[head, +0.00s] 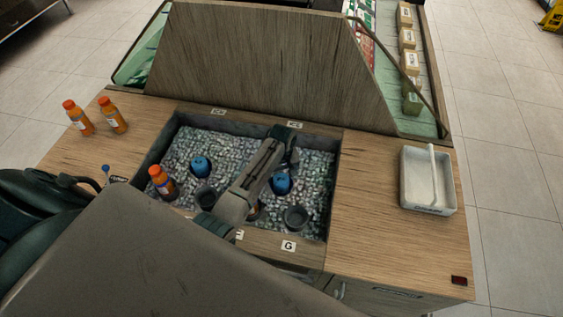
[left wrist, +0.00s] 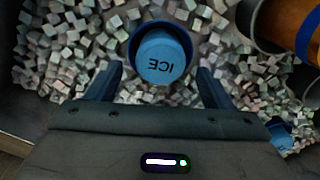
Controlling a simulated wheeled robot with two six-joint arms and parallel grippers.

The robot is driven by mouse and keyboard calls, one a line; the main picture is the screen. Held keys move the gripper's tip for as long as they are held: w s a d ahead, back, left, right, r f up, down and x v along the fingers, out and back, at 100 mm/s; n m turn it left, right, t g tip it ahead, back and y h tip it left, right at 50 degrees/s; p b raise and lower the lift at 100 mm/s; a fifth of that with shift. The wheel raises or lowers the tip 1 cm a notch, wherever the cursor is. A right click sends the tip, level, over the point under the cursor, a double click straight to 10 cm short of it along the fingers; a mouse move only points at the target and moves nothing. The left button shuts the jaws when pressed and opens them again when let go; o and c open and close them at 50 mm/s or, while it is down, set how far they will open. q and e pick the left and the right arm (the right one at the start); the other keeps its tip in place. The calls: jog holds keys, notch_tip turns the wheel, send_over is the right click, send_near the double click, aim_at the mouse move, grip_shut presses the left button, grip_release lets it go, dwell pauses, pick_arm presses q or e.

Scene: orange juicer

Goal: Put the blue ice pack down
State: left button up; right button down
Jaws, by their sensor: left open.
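A blue ice pack (head: 282,184) stands in the right part of the ice-filled bin. In the left wrist view this ice pack (left wrist: 160,62), marked ICE, sits inside a round dark-blue rim. My left gripper (head: 284,168) is above it. Its fingers (left wrist: 158,80) are open, one on each side of the pack's near edge, with a visible gap to each. A second blue ice pack (head: 200,166) stands in the bin's left part. My right gripper is not in view.
An orange bottle (head: 161,183) stands in the bin. Another bottle (left wrist: 290,25), partly hidden by my arm in the head view, stands close to the gripper. Empty round holders (head: 296,217) sit in the ice. A white tray (head: 430,208) is on the right counter.

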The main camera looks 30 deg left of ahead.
aim_at(282, 178)
pick_arm(q)
notch_tip(282, 178, up, 10)
jog(key=shift+b, duration=0.4)
dwell(0.3)
